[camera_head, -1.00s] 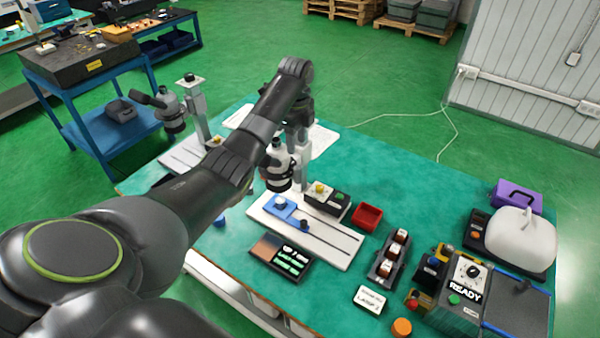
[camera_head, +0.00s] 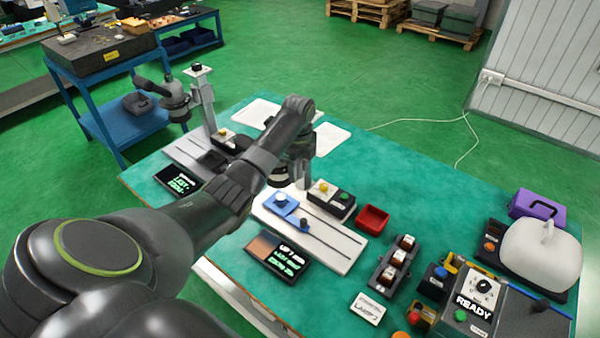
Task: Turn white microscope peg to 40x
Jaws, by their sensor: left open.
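A grey-white microscope (camera_head: 302,173) stands on a white slotted base (camera_head: 335,243), mostly hidden behind my left arm. Its dark lower head with a pale ring (camera_head: 280,181) shows under the arm. I cannot make out the white peg or any magnification mark. My left gripper (camera_head: 297,147) is at the microscope's upper part; it is open, with its fingertips largely hidden by my own arm. A second microscope (camera_head: 205,103) stands further left, with its eyepieces toward the left. My right gripper is not in view.
A display (camera_head: 277,256) lies in front. A red tray (camera_head: 373,219), a rack (camera_head: 396,264) and a READY panel (camera_head: 473,303) stand right.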

